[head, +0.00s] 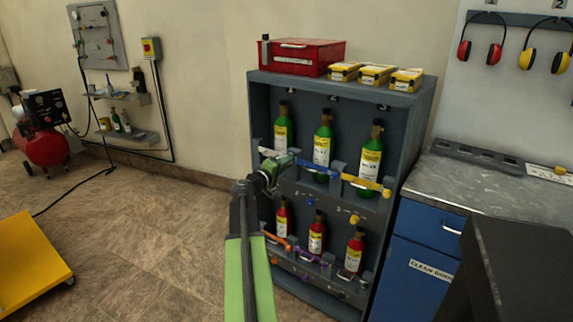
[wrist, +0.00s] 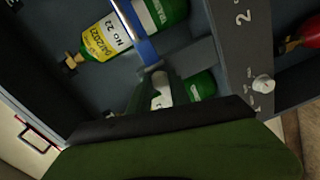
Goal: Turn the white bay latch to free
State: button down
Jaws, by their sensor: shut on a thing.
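The grey rack (head: 415,120) holds green bottles in its upper row. The white bay latch (head: 267,151) is at the left upper bay; only its pale end shows clearly past my gripper. My gripper (head: 284,162) is at that latch, in front of the left green bottle (head: 282,128), and appears shut on it. In the wrist view, my gripper (wrist: 150,88) is seen close against the rack front, with the held part mostly hidden. A white knob (wrist: 263,84) sits on the rack panel beside a number 2.
A blue latch bar (head: 313,169) and a yellow one (head: 362,182) cross the neighbouring bays. Smaller red bottles (head: 316,236) stand below. A blue cabinet (head: 415,262) is at the right.

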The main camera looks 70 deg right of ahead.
jog(key=shift+s, duration=0.2)
jog(key=c, duration=1.2)
grip_release()
jog(key=shift+w, duration=0.1)
jog(key=v, duration=1.7)
jog(key=shift+a+p, duration=0.2)
jog(key=shift+p, duration=0.2)
